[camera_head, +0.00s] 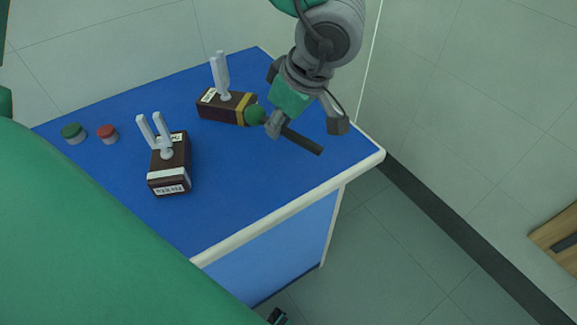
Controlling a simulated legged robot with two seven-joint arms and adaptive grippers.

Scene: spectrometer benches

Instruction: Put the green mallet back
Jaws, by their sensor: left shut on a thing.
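The green mallet has a round green head (255,114) and a dark handle (303,142). My left gripper (304,124) comes down from the top and is shut on the mallet by its handle, near the head. The handle's free end points toward the right front edge of the table. The head appears against the end of the rear tuning-fork box; I cannot tell whether they touch. My right gripper cannot be made out.
The blue table (235,200) has a pale rim. A rear tuning-fork box (217,106) and a front tuning-fork box (169,168) stand on it. A green-topped knob (73,132) and a red-topped knob (107,133) are at the left. The table's front right is clear.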

